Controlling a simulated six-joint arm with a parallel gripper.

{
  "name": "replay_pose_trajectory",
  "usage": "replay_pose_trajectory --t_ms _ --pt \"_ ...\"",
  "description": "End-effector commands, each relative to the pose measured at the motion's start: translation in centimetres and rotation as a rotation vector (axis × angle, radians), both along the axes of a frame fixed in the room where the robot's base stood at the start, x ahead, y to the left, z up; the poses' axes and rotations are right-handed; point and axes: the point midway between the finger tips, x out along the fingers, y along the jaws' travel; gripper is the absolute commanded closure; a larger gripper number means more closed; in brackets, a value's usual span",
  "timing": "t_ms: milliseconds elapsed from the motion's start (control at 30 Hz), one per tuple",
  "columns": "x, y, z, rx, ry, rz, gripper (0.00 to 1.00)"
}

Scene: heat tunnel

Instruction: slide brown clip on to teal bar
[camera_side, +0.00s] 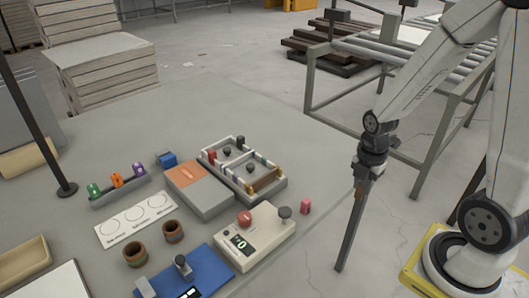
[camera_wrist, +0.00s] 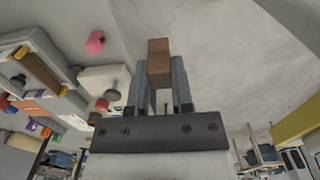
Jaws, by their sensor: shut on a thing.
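My gripper (camera_side: 361,184) is shut on a small brown clip (camera_wrist: 159,57). The clip sticks out past the fingertips in the wrist view and is a small brown patch in the side view. My gripper is in the air, to the right of the work table and apart from the fixtures. A light grey two-bay tray (camera_side: 280,190) holds rods and coloured end pieces. A small teal-green piece (camera_side: 261,158) shows at its right rear; I cannot tell whether it is the teal bar. The tray also shows at the left of the wrist view.
A pink block (camera_side: 305,206) stands near a beige box (camera_side: 226,246) with a red button and display. An orange-topped grey box (camera_side: 180,173), brown cups (camera_side: 173,231) and a rack of coloured clips (camera_side: 121,191) stand farther left. A roller conveyor (camera_side: 420,55) is behind.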

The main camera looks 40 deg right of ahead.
Motion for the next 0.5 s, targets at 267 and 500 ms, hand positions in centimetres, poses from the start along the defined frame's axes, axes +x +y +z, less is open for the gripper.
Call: replay_pose_trajectory --t_ms 267,500 --pt "-0.54 0.13 0.23 0.0 0.0 0.0 1.0" --pt "-0.53 0.14 0.22 0.0 0.0 0.0 1.0"
